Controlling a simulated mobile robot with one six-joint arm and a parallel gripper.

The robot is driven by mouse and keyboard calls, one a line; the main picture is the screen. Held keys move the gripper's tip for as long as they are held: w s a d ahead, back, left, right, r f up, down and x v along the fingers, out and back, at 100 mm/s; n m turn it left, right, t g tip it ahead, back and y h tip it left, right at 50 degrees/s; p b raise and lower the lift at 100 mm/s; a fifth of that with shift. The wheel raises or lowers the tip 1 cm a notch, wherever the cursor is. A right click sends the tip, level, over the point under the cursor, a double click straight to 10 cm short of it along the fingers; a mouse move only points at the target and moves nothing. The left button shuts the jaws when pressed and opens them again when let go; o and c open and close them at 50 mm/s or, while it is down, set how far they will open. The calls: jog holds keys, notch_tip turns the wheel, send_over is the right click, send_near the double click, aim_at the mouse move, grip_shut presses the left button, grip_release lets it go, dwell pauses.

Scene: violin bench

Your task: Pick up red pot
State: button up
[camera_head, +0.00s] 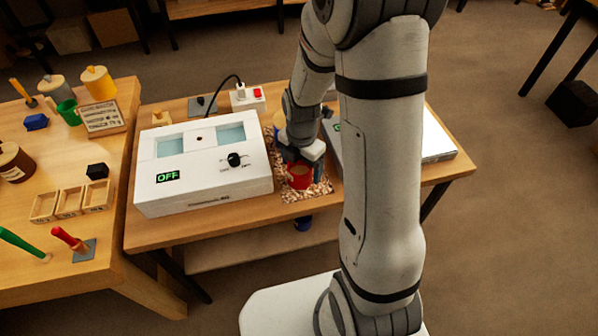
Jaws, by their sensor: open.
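The red pot (300,178) stands on a speckled brown mat (318,189) on the bench, just right of the white box marked OFF. My gripper (301,164) reaches down over the pot from behind, with its dark fingers around or beside the pot's sides. The gripper is open. Whether the fingers touch the pot cannot be told. My arm hides the area right of the pot in part.
The white box (205,190) with a black knob stands close on the left. A grey-white panel (437,140) lies on the right, partly behind my arm. A power strip (247,97) is behind. The left table (30,275) holds pots, a green mug and wooden trays.

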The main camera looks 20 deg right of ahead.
jog(key=c, duration=1.1)
jog(key=shift+r, duration=0.1)
